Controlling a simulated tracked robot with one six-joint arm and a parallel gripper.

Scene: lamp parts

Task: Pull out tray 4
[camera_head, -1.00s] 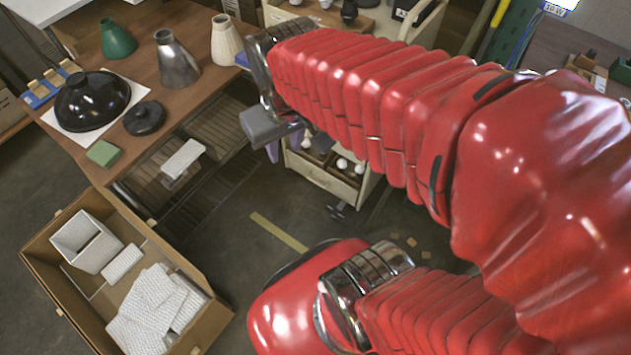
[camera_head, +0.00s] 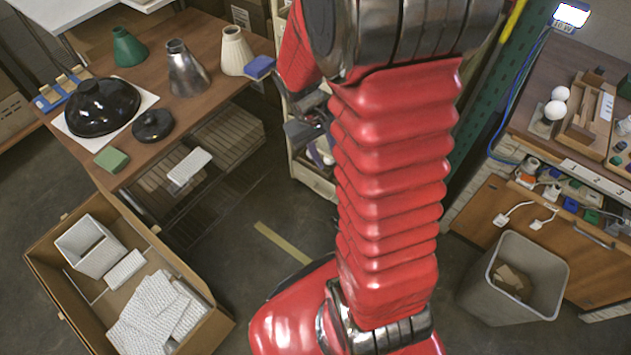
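A pale cart (camera_head: 318,182) stands behind my raised red arm, near the middle of the picture. Its near tray edge shows left of the arm, but most of the cart is hidden. I cannot read a number on it, so I cannot tell which part is tray 4. My gripper (camera_head: 308,132) is a dark grey shape just left of the arm, in front of or above the cart. It is small and partly covered. I cannot see whether its fingers are apart or whether it touches a tray.
A brown table (camera_head: 150,70) at the left holds lamp shades and a black dome (camera_head: 95,105). A cardboard box (camera_head: 125,285) with white packing stands at lower left. A grey bin (camera_head: 515,275) and a workbench (camera_head: 590,60) are at the right.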

